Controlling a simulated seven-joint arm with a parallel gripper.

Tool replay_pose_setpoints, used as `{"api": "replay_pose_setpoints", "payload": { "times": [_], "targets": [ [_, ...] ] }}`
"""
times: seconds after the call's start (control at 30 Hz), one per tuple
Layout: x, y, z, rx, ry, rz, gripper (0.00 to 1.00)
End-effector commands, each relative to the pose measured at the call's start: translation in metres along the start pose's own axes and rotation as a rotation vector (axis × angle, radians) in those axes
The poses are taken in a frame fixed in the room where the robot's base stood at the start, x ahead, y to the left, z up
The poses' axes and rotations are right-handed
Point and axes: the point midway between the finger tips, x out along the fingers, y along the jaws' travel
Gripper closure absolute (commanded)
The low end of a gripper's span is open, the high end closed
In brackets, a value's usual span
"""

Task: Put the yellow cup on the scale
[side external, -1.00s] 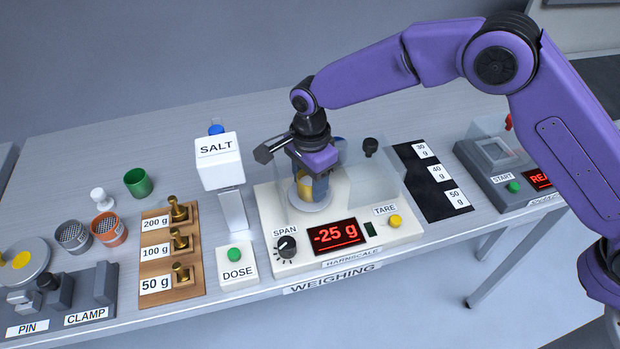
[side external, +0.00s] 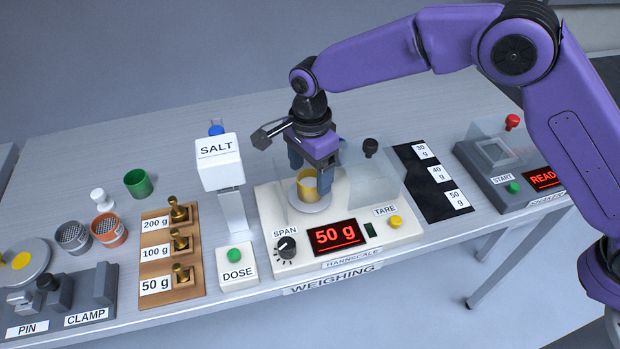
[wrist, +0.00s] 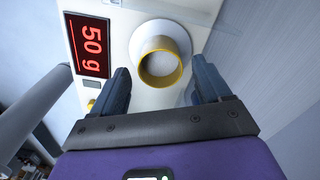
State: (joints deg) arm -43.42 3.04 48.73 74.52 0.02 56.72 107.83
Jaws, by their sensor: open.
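The yellow cup (side external: 307,186) stands upright on the round pan (side external: 311,207) of the scale (side external: 397,238). The scale's red display (side external: 335,236) reads 50 g. My gripper (side external: 312,165) is open just above and behind the cup, with its fingers clear of it. In the wrist view the cup (wrist: 160,63) shows its yellow rim and pale inside, beyond and between the two open fingertips (wrist: 163,82). The display also shows in the wrist view (wrist: 91,46).
Clear shield panels (side external: 375,180) stand around the pan, close to my gripper. The salt dispenser (side external: 219,162) stands left of the scale, beside brass weights (side external: 180,240) on a wooden rack. A green cup (side external: 138,183) is farther left. A black mat (side external: 433,180) lies to the right.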

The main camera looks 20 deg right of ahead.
Motion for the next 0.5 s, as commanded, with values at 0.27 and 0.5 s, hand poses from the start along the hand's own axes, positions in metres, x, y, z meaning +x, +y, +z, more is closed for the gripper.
{"api": "replay_pose_setpoints", "payload": {
  "times": [0.27,0.5],
  "targets": [
    [-0.057,-0.001,0.000,0.001,-0.002,-0.005,0.23],
    [-0.083,0.000,0.000,0.000,-0.001,-0.002,0.23]
  ]
}}
